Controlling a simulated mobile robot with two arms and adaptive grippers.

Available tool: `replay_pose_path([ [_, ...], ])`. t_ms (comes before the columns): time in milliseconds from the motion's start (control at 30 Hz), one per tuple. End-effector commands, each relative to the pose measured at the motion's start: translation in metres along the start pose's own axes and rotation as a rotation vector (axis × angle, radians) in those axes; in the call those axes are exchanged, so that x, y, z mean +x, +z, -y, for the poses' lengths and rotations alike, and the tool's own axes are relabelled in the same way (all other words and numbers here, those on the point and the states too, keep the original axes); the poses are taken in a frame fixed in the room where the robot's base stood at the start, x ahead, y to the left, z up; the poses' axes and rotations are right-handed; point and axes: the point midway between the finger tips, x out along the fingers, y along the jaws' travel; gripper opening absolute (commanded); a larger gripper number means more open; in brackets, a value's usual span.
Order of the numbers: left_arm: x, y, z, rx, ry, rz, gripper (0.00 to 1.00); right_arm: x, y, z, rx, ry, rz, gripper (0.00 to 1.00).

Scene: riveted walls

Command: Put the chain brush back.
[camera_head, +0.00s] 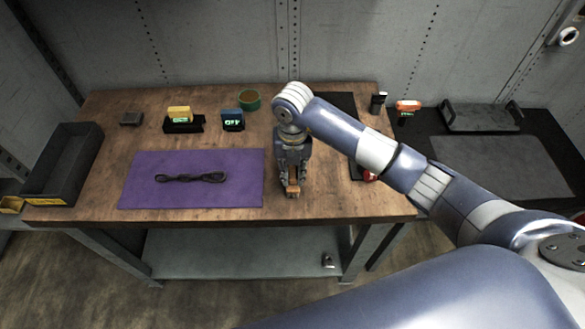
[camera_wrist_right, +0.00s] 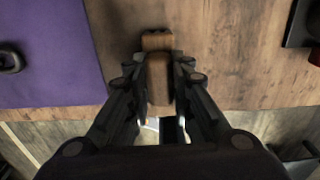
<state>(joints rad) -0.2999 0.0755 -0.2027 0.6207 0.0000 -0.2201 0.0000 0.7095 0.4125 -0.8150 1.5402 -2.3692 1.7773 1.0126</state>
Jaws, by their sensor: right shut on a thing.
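My right gripper (camera_head: 292,190) is near the table's front edge, right of the purple mat. It is shut on a brown wooden piece, which I take to be the chain brush (camera_wrist_right: 158,78). In the wrist view the brush stands between the two dark fingers, its block-like end poking out beyond them. Bristles cannot be made out. The brush is over the wooden table top (camera_head: 335,200); whether it touches the table cannot be told. My left gripper is not in view.
A black open tray (camera_head: 65,165) stands at left. Small holders with a yellow block (camera_head: 180,113) and a blue block (camera_head: 232,119), and a green ring-shaped container (camera_head: 249,99), stand behind. A dark panel lies behind my arm.

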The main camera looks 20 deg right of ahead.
Motion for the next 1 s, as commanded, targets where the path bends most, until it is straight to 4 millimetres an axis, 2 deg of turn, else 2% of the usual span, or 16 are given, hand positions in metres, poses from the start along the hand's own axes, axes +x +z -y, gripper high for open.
replay_pose_path([
  [333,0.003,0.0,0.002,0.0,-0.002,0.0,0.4,0.005,0.0,0.0,-0.001,0.001,0.002,0.0],
  [367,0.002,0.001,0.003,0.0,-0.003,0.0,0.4,0.005,0.0,0.0,-0.001,0.001,0.002,0.23],
  [433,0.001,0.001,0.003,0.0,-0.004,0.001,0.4,0.004,0.0,0.0,-0.001,0.001,0.002,0.39],
  [467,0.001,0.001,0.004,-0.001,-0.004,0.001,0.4,0.004,0.0,0.0,-0.001,0.001,0.001,0.41],
  [800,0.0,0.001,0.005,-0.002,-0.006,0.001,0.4,0.003,0.0,0.0,-0.001,0.001,0.001,0.41],
  [867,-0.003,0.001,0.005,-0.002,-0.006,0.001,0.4,-0.001,0.0,-0.001,-0.001,0.001,0.002,0.41],
  [1000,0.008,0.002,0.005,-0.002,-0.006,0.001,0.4,-0.017,0.002,-0.001,-0.003,0.004,0.007,0.41],
])
